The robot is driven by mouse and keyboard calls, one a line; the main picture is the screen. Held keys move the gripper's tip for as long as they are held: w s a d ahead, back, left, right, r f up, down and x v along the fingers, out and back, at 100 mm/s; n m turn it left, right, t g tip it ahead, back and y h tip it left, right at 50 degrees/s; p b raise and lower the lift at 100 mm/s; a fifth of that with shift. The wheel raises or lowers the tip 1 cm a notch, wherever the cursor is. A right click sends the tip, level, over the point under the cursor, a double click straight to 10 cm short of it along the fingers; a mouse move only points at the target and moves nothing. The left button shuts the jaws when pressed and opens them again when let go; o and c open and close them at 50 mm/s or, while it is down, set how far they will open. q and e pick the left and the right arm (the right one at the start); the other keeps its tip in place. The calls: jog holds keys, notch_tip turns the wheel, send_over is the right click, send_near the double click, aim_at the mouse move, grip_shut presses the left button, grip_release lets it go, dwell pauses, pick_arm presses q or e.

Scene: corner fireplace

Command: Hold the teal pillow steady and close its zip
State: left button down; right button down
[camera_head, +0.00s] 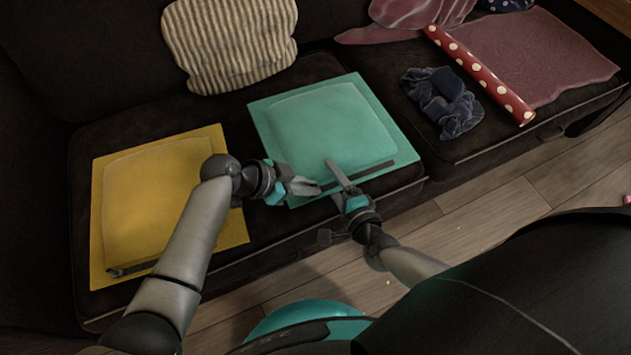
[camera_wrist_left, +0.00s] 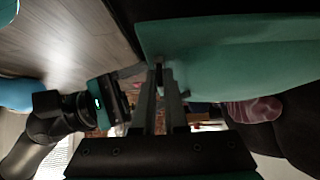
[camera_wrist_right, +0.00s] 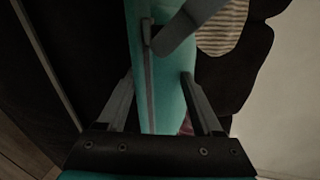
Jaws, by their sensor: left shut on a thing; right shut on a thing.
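The teal pillow (camera_head: 325,118) lies flat on the dark sofa in the head view. A dark zip strip (camera_head: 370,172) runs along its front edge. My left gripper (camera_head: 314,187) is at the left end of that edge. In the left wrist view its fingers are close together on a small dark piece, seemingly the zip pull (camera_wrist_left: 159,64), at the pillow's edge. My right gripper (camera_head: 337,176) is at the middle of the front edge. In the right wrist view its fingers stand on both sides of the pillow's edge (camera_wrist_right: 165,95), with the zip line between them.
A yellow pillow (camera_head: 150,190) lies to the left, beneath my left arm. A striped cushion (camera_head: 230,40) leans at the back. A dark blue crumpled cloth (camera_head: 442,103) and a red dotted roll (camera_head: 480,75) lie to the right. Wooden floor (camera_head: 480,215) shows in front of the sofa.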

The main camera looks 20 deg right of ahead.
pick_arm(q)
jog(key=shift+s+a+f, duration=0.1)
jog(key=shift+s, duration=0.05)
pick_arm(e)
jog(key=shift+s+d+f, duration=0.1)
jog(key=shift+d+f, duration=0.05)
jog(key=shift+f, duration=0.1)
pick_arm(q)
jog(key=c, duration=1.2)
grip_release()
jog(key=v, duration=1.2)
pick_arm(e)
jog(key=shift+c, duration=2.4)
grip_release()
jog(key=o, duration=0.4)
jog(key=shift+r, duration=0.1)
jog(key=shift+o, duration=0.4)
